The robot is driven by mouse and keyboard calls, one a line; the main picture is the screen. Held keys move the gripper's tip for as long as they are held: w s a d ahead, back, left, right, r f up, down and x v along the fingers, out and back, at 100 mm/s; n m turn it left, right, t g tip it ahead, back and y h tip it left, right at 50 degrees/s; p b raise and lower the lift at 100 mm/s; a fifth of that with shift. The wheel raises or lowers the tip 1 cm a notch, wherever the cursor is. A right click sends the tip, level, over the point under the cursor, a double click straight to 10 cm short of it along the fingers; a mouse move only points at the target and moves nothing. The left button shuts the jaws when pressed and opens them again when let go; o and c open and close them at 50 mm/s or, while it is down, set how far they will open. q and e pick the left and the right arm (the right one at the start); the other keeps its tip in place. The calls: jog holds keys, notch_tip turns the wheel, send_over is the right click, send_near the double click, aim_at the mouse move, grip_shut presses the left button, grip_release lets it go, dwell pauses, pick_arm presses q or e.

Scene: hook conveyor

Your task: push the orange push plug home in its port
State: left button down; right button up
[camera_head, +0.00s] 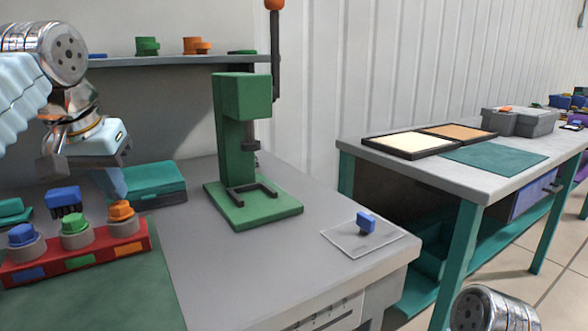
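The orange push plug (121,210) stands upright in a grey collar port at the right end of a red block (82,261) on the grey bench. Its lower part is hidden in the collar, so its depth is unclear. A green plug (74,223) and a blue plug (22,235) stand in the block's other two collars. My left gripper (116,188) hangs above and behind the block, pointing down, apart from the orange plug. I cannot make out a gap between its fingers, and I see nothing held. My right gripper is out of view; only part of my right arm shows at bottom right.
A blue toothed piece (64,200) stands behind the block, and a teal box (155,184) is behind my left gripper. A green press (240,150) stands mid-bench. A blue piece (366,222) sits on a clear sheet. The bench between block and sheet is mostly clear.

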aim_at(118, 205)
pick_arm(q)
jog(key=shift+f+b, duration=0.45)
jog(key=shift+f, duration=0.1)
jog(key=shift+r, duration=0.1)
notch_tip(118, 205, up, 3)
jog(key=p, duration=0.3)
jog(key=shift+r+p, duration=0.45)
jog(key=shift+r, duration=1.5)
